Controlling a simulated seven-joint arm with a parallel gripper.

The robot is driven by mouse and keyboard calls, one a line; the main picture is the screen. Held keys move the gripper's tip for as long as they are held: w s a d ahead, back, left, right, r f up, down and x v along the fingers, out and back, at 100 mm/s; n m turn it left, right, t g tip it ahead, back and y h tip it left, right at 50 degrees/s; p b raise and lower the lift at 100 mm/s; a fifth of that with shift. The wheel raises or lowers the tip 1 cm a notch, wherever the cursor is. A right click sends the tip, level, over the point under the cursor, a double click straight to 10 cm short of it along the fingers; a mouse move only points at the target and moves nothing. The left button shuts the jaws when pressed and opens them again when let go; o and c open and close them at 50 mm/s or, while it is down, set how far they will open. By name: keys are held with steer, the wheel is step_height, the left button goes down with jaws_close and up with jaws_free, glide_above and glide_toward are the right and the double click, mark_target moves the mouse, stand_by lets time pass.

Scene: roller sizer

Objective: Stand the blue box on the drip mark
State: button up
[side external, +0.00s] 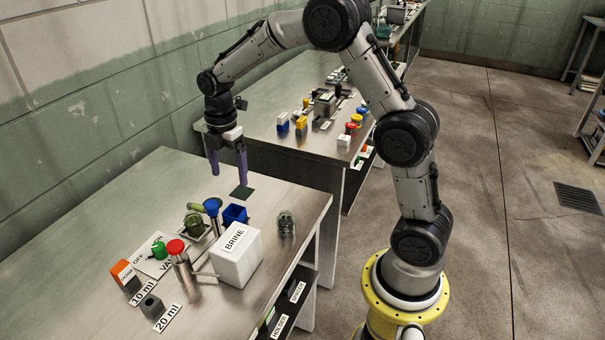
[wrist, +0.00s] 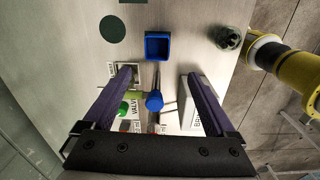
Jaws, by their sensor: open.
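The blue box (side external: 234,214) is small and open-topped. It stands on the steel bench behind the white BRINE block. In the wrist view the blue box (wrist: 158,46) lies beyond my fingertips, between their lines, its dark inside facing the camera. The drip mark (side external: 242,192) is a flat dark green patch just behind the box; in the wrist view this mark (wrist: 112,29) is round, up and left of the box, and bare. My gripper (side external: 230,179) has two purple fingers pointing down, open and empty, above the bench near the mark; its fingers also show in the wrist view (wrist: 158,76).
The BRINE block (side external: 236,256) is in front, and a glass jar (side external: 286,223) is to the right. The bench's back left is clear.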

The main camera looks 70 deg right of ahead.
steer(key=s+a+r+m+t, duration=0.25)
steer(key=s+r+m, duration=0.25)
steer(key=s+r, duration=0.35)
steer(key=s+a+r+m+t, duration=0.1)
steer(key=s+m, duration=0.5)
steer(key=s, duration=0.3)
steer(key=s+a+r+m+t, duration=0.2)
steer(key=s+m, duration=0.4)
steer(key=s, duration=0.4)
steer(key=shift+a, duration=0.3)
steer(key=shift+s, duration=0.1)
steer(key=shift+c, duration=0.3)
